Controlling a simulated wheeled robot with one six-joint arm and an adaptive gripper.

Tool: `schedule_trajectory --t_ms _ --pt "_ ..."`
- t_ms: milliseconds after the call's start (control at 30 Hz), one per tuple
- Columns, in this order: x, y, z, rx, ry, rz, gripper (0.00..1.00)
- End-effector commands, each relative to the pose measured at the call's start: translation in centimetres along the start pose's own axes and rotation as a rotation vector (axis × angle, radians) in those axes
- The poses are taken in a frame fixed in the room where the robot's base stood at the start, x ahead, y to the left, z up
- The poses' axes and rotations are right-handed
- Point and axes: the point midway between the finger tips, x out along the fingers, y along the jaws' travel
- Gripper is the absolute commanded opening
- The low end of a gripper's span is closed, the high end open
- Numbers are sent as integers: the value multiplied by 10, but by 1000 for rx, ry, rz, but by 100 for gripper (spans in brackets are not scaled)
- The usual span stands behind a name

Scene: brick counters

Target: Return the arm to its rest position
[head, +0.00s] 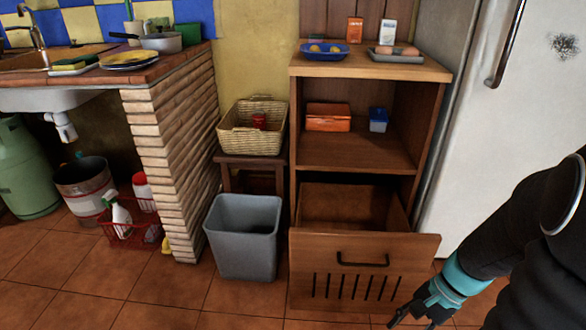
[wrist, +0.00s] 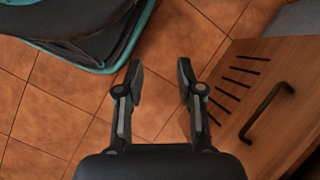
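My gripper (head: 408,312) hangs low at the bottom right of the head view, just right of the pulled-out lower drawer (head: 330,288) of the wooden cabinet. In the wrist view my gripper (wrist: 160,80) has its two fingers spread apart, with only floor tiles between them. It holds nothing. The drawer front (wrist: 262,85) with its dark handle (wrist: 265,112) lies to the right of the fingers in the wrist view, apart from them. My dark arm comes in from the right edge of the head view.
A white fridge (head: 505,130) stands right of the cabinet (head: 370,68). A grey bin (head: 243,240) stands left of the drawer. A wicker basket (head: 250,140) sits on a small stool. A brick counter (head: 175,150) is farther left. Tiled floor is free in front.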

Motion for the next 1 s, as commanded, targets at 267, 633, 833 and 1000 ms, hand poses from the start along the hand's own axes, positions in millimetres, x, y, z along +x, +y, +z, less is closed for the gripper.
schedule_trajectory --t_ms 267,633,833,1000 --pt "-51 -10 24 -467 288 142 37" --pt "-114 -32 83 -856 623 207 37" --pt "-133 -43 124 -989 738 146 37" --pt "-139 -48 143 -1059 773 115 37"
